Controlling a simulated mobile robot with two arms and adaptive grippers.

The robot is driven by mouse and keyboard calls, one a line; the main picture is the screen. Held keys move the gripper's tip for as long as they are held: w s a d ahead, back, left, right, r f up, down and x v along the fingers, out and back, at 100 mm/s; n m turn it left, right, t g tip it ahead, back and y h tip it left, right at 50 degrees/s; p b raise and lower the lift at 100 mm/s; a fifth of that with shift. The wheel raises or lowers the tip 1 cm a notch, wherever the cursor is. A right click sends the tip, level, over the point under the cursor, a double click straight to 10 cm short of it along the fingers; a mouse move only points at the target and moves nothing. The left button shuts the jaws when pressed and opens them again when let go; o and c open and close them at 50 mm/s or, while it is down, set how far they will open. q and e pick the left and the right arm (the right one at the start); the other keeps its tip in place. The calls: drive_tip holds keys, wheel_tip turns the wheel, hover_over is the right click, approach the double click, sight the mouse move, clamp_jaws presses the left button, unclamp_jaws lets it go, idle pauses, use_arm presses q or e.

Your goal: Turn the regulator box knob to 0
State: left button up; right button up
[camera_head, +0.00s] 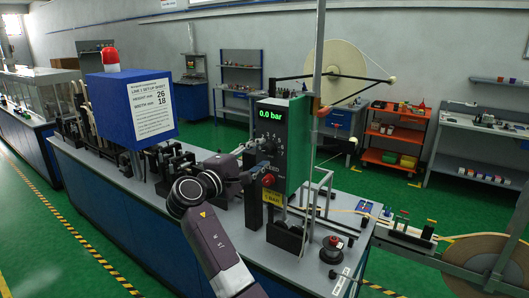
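The regulator box (297,128) is a green box with a dark front panel, standing on a post at the end of the blue bench. Its green display (269,115) reads 0.0 bar. Below the display is the dial area with the knob (267,146) and white scale marks. A red round button (268,180) sits lower on the panel. My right gripper (257,171) is at the lower left of the panel, below the dial, pointing at the box. It is small and dark; I cannot tell whether its fingers are open or touch anything. My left gripper is not in view.
A blue sign box (110,100) with a red lamp stands on the bench (110,195) at left. A thin grey post (318,60) rises beside the regulator box. A dark spool (332,250) and a large tape reel (485,262) are at right. An orange cart (395,135) stands behind.

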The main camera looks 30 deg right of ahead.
drive_tip(key=v, duration=0.8)
drive_tip(key=shift+a, duration=0.35)
drive_tip(key=shift+s, duration=0.1)
